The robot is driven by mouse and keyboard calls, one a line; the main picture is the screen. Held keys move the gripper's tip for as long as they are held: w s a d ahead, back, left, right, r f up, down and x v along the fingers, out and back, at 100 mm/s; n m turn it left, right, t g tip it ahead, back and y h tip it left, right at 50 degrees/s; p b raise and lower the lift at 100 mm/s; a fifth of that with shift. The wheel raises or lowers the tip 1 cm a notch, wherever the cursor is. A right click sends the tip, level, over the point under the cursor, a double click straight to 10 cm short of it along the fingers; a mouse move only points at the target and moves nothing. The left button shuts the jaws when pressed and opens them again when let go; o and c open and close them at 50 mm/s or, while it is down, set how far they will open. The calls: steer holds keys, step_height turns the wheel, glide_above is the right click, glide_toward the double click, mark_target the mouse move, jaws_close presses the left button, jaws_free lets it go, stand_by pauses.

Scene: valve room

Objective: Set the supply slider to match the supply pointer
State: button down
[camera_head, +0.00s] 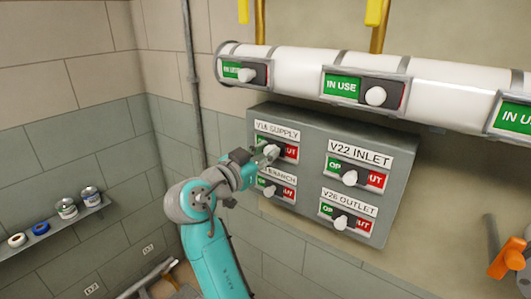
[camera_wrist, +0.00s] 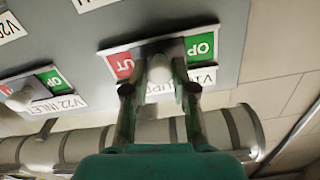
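The supply slider is the upper left one on the grey panel, under the "SUPPLY" label (camera_head: 277,131). In the wrist view its plate (camera_wrist: 203,46) appears upside down, red at left and green at right, with the white knob (camera_wrist: 161,72) near mid-plate. My gripper (camera_head: 268,153) is at this slider; in the wrist view its fingers (camera_wrist: 164,68) flank the knob closely and appear shut on it. They hide part of the plate and label. On the white pipe, the leftmost indicator (camera_head: 231,70) shows green "IN USE" with a white knob; no label there names the supply pointer.
The inlet slider (camera_head: 350,177), outlet slider (camera_head: 341,222) and branch slider (camera_head: 270,190) share the panel (camera_head: 395,130), close to my gripper. Two further indicators show on the pipe, including a middle one (camera_head: 342,87). An orange handle (camera_head: 508,258) is at right, a shelf with cans (camera_head: 67,208) at left.

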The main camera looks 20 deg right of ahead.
steer(key=shift+w, duration=0.1)
steer(key=shift+w+a, duration=1.05)
steer(key=shift+w, duration=0.25)
steer(key=c, duration=0.9)
jaws_free()
steer(key=v, duration=1.2)
